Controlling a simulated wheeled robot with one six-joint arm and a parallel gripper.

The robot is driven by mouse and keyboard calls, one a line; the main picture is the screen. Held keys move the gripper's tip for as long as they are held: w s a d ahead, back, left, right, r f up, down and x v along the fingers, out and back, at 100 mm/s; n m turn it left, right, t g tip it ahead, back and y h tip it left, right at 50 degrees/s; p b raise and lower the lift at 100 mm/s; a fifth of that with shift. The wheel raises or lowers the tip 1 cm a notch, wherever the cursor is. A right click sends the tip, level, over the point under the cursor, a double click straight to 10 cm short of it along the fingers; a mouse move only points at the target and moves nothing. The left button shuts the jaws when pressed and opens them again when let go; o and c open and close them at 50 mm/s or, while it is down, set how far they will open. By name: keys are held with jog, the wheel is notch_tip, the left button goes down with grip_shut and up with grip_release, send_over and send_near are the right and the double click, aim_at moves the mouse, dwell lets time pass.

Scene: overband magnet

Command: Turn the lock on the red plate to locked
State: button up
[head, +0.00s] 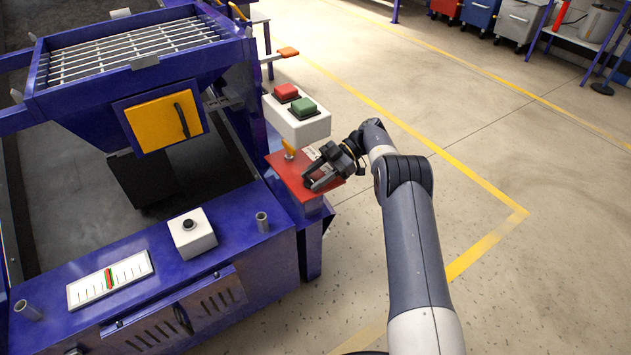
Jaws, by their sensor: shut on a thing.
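The red plate (287,178) sits on a blue post at the right corner of the blue machine frame. A yellow handle (289,148) stands at the plate's far end. My gripper (309,184) reaches in from the right, low over the near part of the plate. Its dark fingers are shut on the lock, which is small and mostly hidden between them. I cannot make out which way the lock is turned.
A white box with a red button (286,92) and a green button (303,106) stands just behind the plate. An orange lever (288,52) sticks out farther back. A white box with a black knob (191,232) is at left. The floor at right is clear.

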jog(key=shift+n+g, duration=0.3)
dwell(0.4)
jog(key=o, duration=1)
jog(key=shift+r, duration=0.2)
